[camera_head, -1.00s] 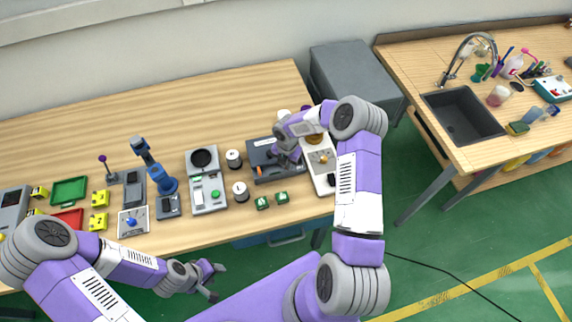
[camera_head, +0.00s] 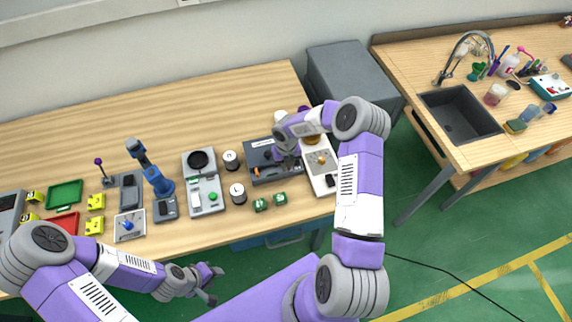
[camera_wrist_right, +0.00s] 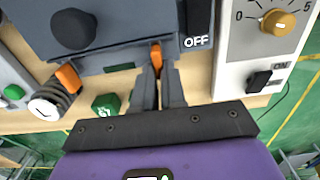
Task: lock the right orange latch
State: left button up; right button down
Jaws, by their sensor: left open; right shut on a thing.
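The dark grey device (camera_head: 262,152) with two orange latches stands near the front of the table. In the right wrist view, the right orange latch (camera_wrist_right: 156,56) sits at the device's front edge, between the tips of my right gripper (camera_wrist_right: 158,80). The gripper is closed on it; the fingers hide its lower part. The left orange latch (camera_wrist_right: 68,78) is free of the gripper, and it also shows in the head view (camera_head: 257,171). In the head view my right gripper (camera_head: 287,160) covers the right latch. My left gripper (camera_head: 212,284) is open and empty, in front of the table.
A white panel with an orange knob (camera_wrist_right: 278,22) and a black switch (camera_wrist_right: 260,81) stands close on the right. The table's back is clear.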

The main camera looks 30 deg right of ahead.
dwell(0.5)
jog(key=c, duration=1.5)
grip_release()
notch_tip(320, 180, up, 8)
jog(key=shift+f, duration=0.15)
